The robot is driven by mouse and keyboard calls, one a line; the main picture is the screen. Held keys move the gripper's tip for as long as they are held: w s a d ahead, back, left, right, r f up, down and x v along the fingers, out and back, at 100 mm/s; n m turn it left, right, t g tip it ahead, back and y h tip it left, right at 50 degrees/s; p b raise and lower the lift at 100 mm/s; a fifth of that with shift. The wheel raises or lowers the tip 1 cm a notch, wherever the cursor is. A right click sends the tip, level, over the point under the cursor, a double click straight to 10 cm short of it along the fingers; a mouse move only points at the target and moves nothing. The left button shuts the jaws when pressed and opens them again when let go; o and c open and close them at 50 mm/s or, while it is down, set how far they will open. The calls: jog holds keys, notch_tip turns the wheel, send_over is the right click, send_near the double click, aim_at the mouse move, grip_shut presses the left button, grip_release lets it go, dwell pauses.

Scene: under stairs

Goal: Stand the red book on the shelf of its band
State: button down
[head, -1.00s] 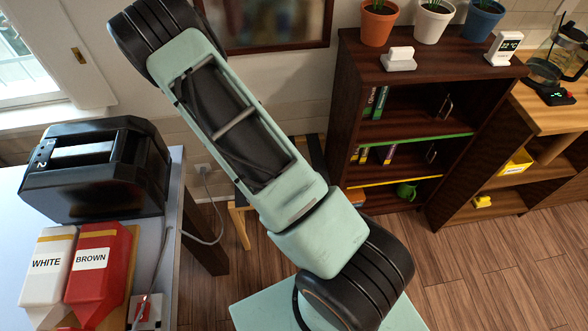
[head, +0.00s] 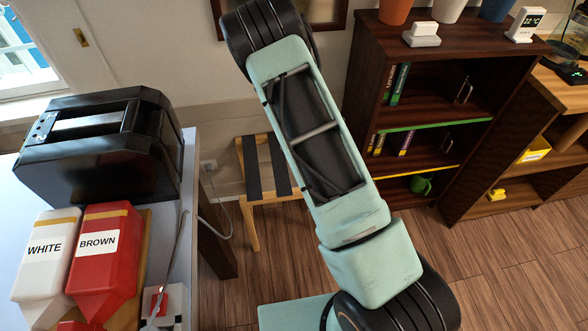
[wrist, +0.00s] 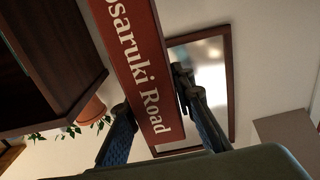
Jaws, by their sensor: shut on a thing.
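The red book (wrist: 135,62) shows in the wrist view, its red face with white lettering "...osaruki Road" running along it. My gripper (wrist: 155,105) is shut on it, one finger on each side, and the book's far end runs out of the picture's top. The gripper and book are not in the head view. The dark brown bookcase (head: 365,75) stands at the right of the head view. A green band (head: 435,124) edges one shelf and a yellow band (head: 420,171) a lower one. I see no red band; my arm hides part of the bookcase's lower left.
Green books (head: 399,84) stand on the upper shelf, more books (head: 404,143) below, and a green mug (head: 420,185) at the bottom. Pots (head: 447,10) line the bookcase top. A stool (head: 265,178) stands left of my arm.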

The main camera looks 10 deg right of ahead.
notch_tip(320, 180, down, 13)
jog(key=d+b, duration=0.3)
jog(key=b, duration=0.9)
jog(key=w+a+f+b, duration=0.2)
jog(key=w+f+b, duration=0.9)
jog(key=w+f, duration=0.1)
jog(key=shift+w+f+b, duration=0.35)
jog(key=shift+w+f, duration=0.05)
jog(key=shift+w, duration=0.4)
jog(key=shift+f, duration=0.1)
jog(key=c, duration=2.1)
grip_release()
jog(key=shift+f, duration=0.2)
jog(key=o, duration=0.4)
jog(key=shift+r, duration=0.1)
